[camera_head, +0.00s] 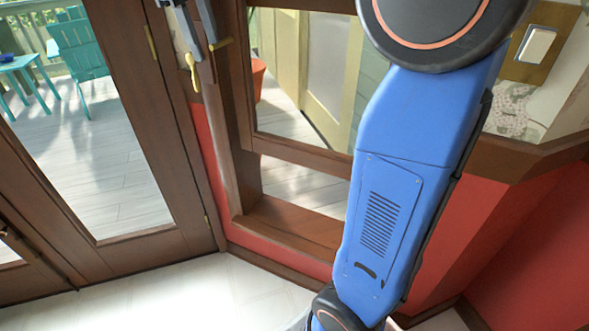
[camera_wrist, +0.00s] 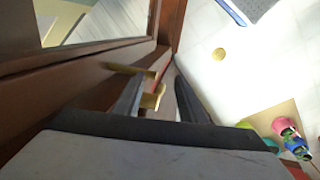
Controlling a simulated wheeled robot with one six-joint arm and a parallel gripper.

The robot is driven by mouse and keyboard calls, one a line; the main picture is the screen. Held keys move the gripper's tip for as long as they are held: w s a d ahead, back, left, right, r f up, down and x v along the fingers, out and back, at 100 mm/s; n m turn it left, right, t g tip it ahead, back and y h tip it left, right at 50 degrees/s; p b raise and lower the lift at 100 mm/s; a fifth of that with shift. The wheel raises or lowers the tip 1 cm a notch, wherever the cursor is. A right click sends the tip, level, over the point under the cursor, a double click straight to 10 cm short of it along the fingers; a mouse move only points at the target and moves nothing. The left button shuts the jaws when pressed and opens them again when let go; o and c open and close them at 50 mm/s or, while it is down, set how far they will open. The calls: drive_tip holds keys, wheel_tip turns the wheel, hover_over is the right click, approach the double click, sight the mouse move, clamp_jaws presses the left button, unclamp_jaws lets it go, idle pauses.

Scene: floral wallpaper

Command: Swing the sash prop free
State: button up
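A raised wooden window sash (camera_head: 300,155) has an open gap below it. A brass piece, apparently the sash prop, shows beside the fingers at the window's left jamb (camera_head: 221,44), with another brass part (camera_head: 192,72) hanging just below the fingertips. In the wrist view a brass bar (camera_wrist: 120,68) reaches from the wooden frame, and a brass tab (camera_wrist: 152,97) is between the fingers, close to the left one. My gripper (camera_head: 202,47) is at these parts with its fingers apart; it also shows in the wrist view (camera_wrist: 160,90). Whether a finger touches brass I cannot tell.
A glazed wooden door (camera_head: 160,130) stands left of the window. The sill (camera_head: 290,220) is bare. My blue arm hides the window's right part. Colourful objects (camera_wrist: 290,135) lie at lower right in the wrist view. The pale floor (camera_head: 170,295) in front is clear.

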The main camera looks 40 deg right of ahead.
drive_tip(key=shift+v, duration=7.4)
drive_tip(key=s+d+f+m+t, duration=0.1)
drive_tip(key=s+d+f, duration=0.1)
drive_tip(key=s+f, duration=0.6)
drive_tip(key=s+d+f+m+t+y, duration=0.1)
drive_tip(key=s+f, duration=0.7)
drive_tip(key=f, duration=0.8)
drive_tip(key=s+d+f+m+t+y, duration=0.1)
drive_tip(key=s+d+f+m, duration=0.2)
drive_tip(key=f, duration=1)
drive_tip(key=shift+s+d, duration=0.95)
drive_tip(key=shift+s, duration=1.75)
drive_tip(key=shift+f, duration=0.1)
drive_tip(key=shift+m+t, duration=0.3)
drive_tip(key=shift+m, duration=0.2)
drive_tip(key=shift+s+f, duration=0.35)
drive_tip(key=shift+f, duration=0.3)
drive_tip(key=shift+s+f, duration=0.35)
drive_tip(key=shift+f, duration=0.35)
drive_tip(key=shift+s+f, duration=0.4)
drive_tip(key=shift+f, duration=0.25)
